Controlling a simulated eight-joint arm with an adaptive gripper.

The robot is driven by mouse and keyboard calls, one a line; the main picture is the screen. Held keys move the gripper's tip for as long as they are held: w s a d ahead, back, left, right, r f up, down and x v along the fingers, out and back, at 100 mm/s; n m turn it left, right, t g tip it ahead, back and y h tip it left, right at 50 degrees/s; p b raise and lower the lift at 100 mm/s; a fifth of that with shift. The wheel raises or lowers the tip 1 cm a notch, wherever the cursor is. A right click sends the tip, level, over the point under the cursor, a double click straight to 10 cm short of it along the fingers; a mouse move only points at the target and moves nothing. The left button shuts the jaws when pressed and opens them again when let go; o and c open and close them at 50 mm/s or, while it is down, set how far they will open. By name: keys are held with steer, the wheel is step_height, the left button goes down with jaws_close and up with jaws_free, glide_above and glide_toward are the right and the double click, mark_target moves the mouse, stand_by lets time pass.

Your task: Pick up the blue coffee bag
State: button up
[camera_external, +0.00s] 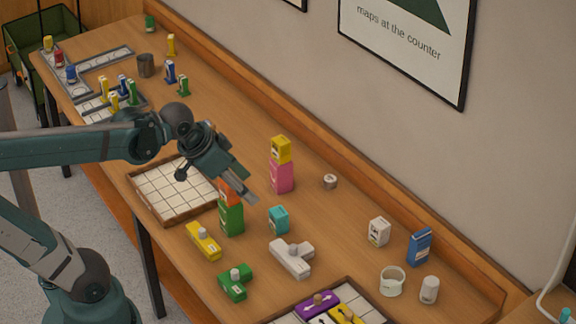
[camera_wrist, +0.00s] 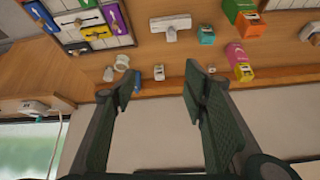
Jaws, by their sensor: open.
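The blue coffee bag (camera_external: 420,247) stands upright at the right end of the counter, near the wall side. In the wrist view, a blue sliver of it (camera_wrist: 137,82) shows beside my left finger, which partly hides it. My gripper (camera_external: 248,196) is open and empty. It hangs above the middle of the counter, over the green and orange blocks, well to the left of the bag. In the wrist view, my gripper (camera_wrist: 158,82) has its two fingers spread wide with nothing between them up close.
A white box (camera_external: 379,231), a white mug (camera_external: 392,281) and a white canister (camera_external: 429,290) stand near the bag. A yellow-and-pink stack (camera_external: 282,177) and a teal box (camera_external: 279,219) stand nearer my gripper. The wall (camera_external: 300,70) runs behind the counter.

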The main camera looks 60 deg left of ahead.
steer(key=w+d+r+m+g+h, duration=0.1)
steer(key=w+d+m, duration=0.1)
steer(key=w, duration=0.5)
steer(key=w+d+r+m+g, duration=0.1)
steer(key=w+d+m, duration=0.1)
steer(key=w, duration=0.5)
steer(key=m+g+h, duration=0.3)
steer(key=m+g, duration=0.2)
steer(key=m, duration=0.8)
glide_above(422, 240)
steer(key=w+a, duration=0.1)
steer(key=a, duration=0.3)
step_height(422, 240, down, 26)
steer(key=shift+w+d+f+b, duration=0.25)
steer(key=shift+f+b, duration=0.1)
steer(key=shift+f, duration=0.1)
steer(key=shift+b+x, duration=0.4)
steer(key=shift+x, duration=2.95)
